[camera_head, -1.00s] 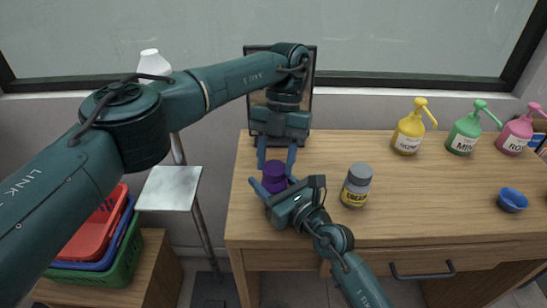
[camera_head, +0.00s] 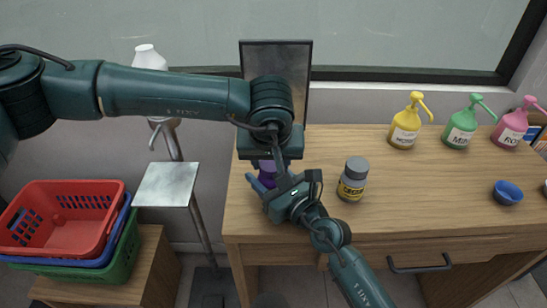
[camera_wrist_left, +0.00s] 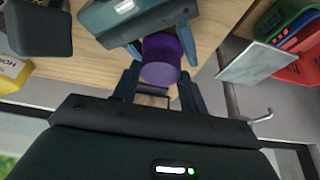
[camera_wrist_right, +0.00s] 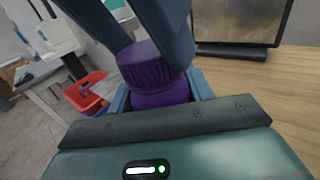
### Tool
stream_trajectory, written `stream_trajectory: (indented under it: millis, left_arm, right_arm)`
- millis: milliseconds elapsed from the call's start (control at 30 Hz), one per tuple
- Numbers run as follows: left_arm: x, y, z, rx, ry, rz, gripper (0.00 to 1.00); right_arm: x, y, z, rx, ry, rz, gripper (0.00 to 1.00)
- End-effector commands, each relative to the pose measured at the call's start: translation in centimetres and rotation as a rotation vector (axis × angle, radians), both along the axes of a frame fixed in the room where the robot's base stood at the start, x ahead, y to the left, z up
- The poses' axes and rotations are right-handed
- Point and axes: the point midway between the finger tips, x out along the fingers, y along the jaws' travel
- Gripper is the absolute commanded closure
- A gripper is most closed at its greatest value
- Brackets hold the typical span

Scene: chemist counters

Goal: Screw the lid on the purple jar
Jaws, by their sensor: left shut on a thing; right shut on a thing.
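The purple jar (camera_wrist_right: 160,97) stands at the left end of the wooden counter. Its ribbed purple lid (camera_wrist_right: 145,68) sits on top of it in the right wrist view, and the lid also shows in the left wrist view (camera_wrist_left: 160,58). My right gripper (camera_head: 268,184) is shut around the jar body from the front. My left gripper (camera_head: 268,158) points down over the jar, with its fingers shut on the lid. In the head view my left arm and gripper hide most of the lid. The thread between lid and jar is hidden.
A grey-lidded jar with a yellow label (camera_head: 353,180) stands right of the purple jar. Yellow (camera_head: 404,128), green (camera_head: 462,132) and pink (camera_head: 510,129) pump bottles and a blue bowl (camera_head: 507,193) are farther right. A dark upright panel (camera_head: 300,60) stands behind. Stacked baskets (camera_head: 60,215) are at left.

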Motion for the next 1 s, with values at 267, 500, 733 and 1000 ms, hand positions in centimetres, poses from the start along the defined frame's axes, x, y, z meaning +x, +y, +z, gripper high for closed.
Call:
stream_trajectory:
  millis: [267, 500, 733, 1000]
  left_arm:
    - [0.05, 0.23, -0.03, 0.000, 0.003, -0.360, 0.78]
    - [0.04, 0.23, -0.07, 0.002, 0.004, -0.356, 0.45]
    - [0.04, 0.24, -0.08, 0.003, 0.005, -0.355, 0.35]
    - [0.09, 0.24, 0.89, 0.003, 0.003, -0.355, 0.35]
  right_arm:
    - [-0.03, 0.00, -0.08, -0.002, 0.001, 0.000, 1.00]
    - [-0.01, -0.02, -0.07, -0.001, 0.000, 0.000, 1.00]
    - [0.00, -0.04, -0.07, -0.001, 0.000, -0.001, 1.00]
    - [0.01, -0.05, -0.06, -0.001, 0.000, -0.001, 1.00]
